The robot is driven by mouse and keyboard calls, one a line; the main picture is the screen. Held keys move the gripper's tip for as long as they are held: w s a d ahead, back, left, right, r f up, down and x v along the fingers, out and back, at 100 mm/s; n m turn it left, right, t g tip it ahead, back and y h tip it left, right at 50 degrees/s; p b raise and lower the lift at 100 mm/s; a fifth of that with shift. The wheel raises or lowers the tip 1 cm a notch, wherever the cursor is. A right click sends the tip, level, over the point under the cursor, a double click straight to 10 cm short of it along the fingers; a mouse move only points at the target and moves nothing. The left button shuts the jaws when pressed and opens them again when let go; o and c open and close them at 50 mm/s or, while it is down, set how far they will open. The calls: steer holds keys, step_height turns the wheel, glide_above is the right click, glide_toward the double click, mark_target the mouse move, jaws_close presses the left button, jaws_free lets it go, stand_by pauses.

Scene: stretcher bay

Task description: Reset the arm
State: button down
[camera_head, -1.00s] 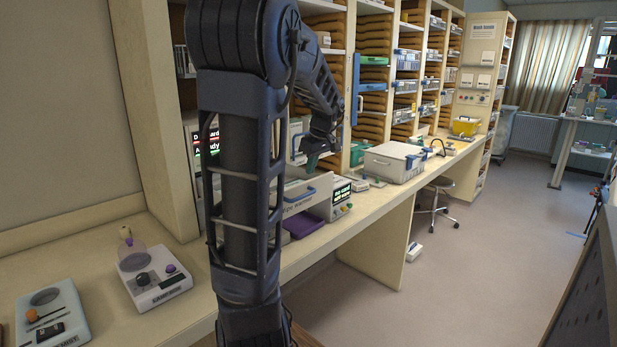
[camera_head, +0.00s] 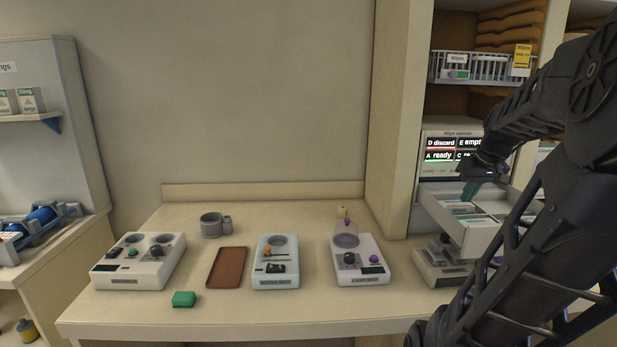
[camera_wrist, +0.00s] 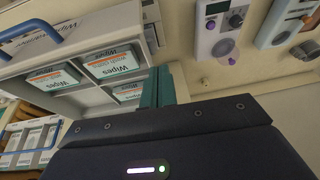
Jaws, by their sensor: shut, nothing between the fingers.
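My arm reaches in from the right of the head view. My gripper (camera_head: 470,190) is at its end, pointing down over the left part of an open white drawer (camera_head: 480,238) below a screen. In the wrist view my gripper's green fingertips (camera_wrist: 158,88) are together with nothing between them. They are beside the drawer, which holds several packs labelled Wipes (camera_wrist: 115,62). How far the fingertips are above the packs I cannot tell.
A screen (camera_head: 455,150) stands behind the drawer. On the counter (camera_head: 215,318) are several white devices (camera_head: 275,262), a brown tray (camera_head: 227,268), a grey cup (camera_head: 211,225) and a green block (camera_head: 184,299). A tall shelf post (camera_head: 395,120) stands left of the drawer.

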steer(key=s+a+f, duration=0.1)
steer(key=s+a, duration=0.2)
steer(key=a, duration=0.6)
steer(key=s+a+f, duration=0.2)
steer(key=s+a, duration=0.1)
steer(key=a, duration=0.6)
steer(key=shift+a+f+t+h, duration=0.15)
steer(key=shift+f+t+h, duration=0.15)
